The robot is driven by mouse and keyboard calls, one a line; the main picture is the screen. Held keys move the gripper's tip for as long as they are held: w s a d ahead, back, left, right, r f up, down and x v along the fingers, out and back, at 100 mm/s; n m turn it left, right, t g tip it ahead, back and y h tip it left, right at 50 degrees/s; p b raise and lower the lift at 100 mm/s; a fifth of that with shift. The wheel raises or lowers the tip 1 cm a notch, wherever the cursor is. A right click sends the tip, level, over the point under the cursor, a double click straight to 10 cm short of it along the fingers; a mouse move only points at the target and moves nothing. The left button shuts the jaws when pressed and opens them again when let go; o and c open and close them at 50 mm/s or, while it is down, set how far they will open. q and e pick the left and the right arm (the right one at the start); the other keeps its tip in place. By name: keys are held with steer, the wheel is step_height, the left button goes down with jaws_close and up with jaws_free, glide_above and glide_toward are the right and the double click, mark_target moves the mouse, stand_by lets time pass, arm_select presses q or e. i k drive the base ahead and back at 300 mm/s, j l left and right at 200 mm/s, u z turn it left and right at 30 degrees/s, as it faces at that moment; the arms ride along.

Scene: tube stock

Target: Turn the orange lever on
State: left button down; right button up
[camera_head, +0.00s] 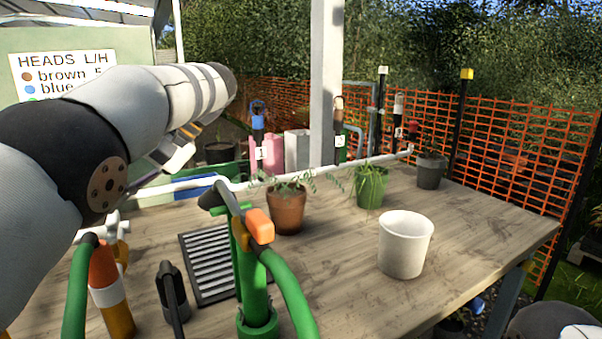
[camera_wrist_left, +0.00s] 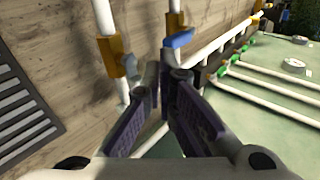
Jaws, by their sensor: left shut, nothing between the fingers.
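The orange lever (camera_head: 259,226) has a blocky orange handle on a green upright pipe (camera_head: 252,285) at the front of the bench, left of centre in the head view. My left gripper (camera_head: 165,162) is beyond and to the left of it, partly hidden by my forearm. In the left wrist view the gripper (camera_wrist_left: 164,78) is shut and empty, close to white pipes with orange-yellow fittings (camera_wrist_left: 112,56) and a blue lever (camera_wrist_left: 180,39). I cannot make out the orange lever for certain in that view. My right gripper is not in view.
A white pot (camera_head: 405,244), a terracotta pot (camera_head: 287,210) and a green pot (camera_head: 370,187) stand on the bench. A slotted grey grate (camera_head: 208,265) lies left of the green pipe. A green hose (camera_head: 293,297) curves beside it.

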mark_target(262, 228)
steer(key=k+j, duration=0.2)
steer(key=k, duration=0.35)
steer(key=k+j, duration=0.2)
steer(key=k, duration=0.35)
steer(key=k+j, duration=0.2)
steer(key=k, duration=0.3)
